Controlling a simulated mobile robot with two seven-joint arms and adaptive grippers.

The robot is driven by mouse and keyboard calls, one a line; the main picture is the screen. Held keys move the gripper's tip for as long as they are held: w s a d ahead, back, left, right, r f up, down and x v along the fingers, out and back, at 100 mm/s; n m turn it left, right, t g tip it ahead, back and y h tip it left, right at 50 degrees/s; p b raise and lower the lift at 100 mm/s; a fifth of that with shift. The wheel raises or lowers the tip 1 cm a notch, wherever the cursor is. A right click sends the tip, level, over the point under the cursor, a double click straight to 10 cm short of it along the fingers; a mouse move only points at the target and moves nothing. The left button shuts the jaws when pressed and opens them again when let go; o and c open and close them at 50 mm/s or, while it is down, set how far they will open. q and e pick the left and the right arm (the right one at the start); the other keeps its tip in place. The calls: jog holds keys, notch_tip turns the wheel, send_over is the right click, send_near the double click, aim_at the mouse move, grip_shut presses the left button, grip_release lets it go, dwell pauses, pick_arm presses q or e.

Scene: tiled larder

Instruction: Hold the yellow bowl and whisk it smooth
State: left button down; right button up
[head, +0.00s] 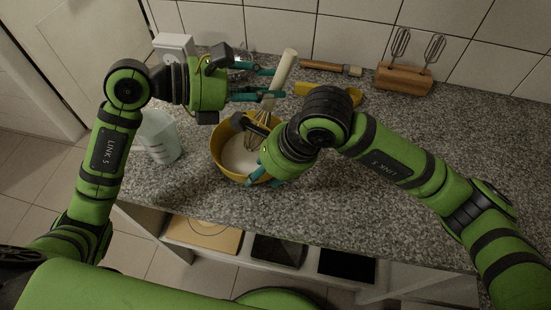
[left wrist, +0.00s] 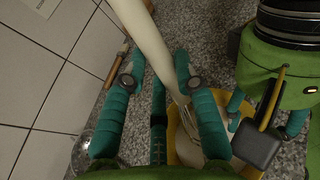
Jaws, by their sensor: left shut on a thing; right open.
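The yellow bowl (head: 219,143) stands on the speckled counter near its front edge, with a pale white mix (head: 238,157) in it. The whisk (head: 285,68) has a cream handle and wire loops that reach down into the bowl. My left gripper (head: 264,84) is shut on the whisk, which leans with its handle top to the right. In the left wrist view the whisk handle (left wrist: 147,45) passes between the fingers. My right gripper (head: 277,181) is open at the bowl's front right rim. Its arm hides part of the bowl, and I cannot tell whether its fingers straddle the rim.
A translucent jug (head: 160,137) stands left of the bowl. A wooden stand with beaters (head: 404,77), a wooden-handled brush (head: 325,67) and a yellow item (head: 308,89) lie toward the tiled wall. The counter's right side (head: 460,135) is clear.

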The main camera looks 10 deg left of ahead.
aim_at(267, 101)
jog(key=shift+x, duration=1.4)
jog(key=shift+c, duration=0.4)
grip_shut()
jog(key=shift+s, duration=0.1)
pick_arm(q)
jog(key=shift+r, duration=0.1)
jog(key=d+r, duration=0.1)
jog(key=r, duration=0.1)
jog(key=d+r+m+g+h, duration=0.1)
jog(key=r, duration=0.2)
jog(key=d+r+m+g, duration=0.1)
jog(key=d+r, duration=0.1)
jog(key=r, duration=0.1)
jog(key=shift+w+d, duration=0.1)
jog(key=shift+w, duration=0.2)
pick_arm(e)
jog(key=shift+d+f, duration=0.1)
pick_arm(q)
jog(key=shift+g, duration=0.4)
jog(key=shift+s+a+f, duration=0.25)
jog(key=shift+a+f, duration=0.4)
jog(key=shift+f, duration=1.2)
jog(key=shift+s+a+f, duration=0.2)
jog(key=shift+a+f, duration=0.45)
jog(key=shift+f, duration=1.25)
jog(key=shift+s+a+f, duration=0.25)
jog(key=shift+a+f, duration=0.4)
jog(key=shift+f, duration=1.2)
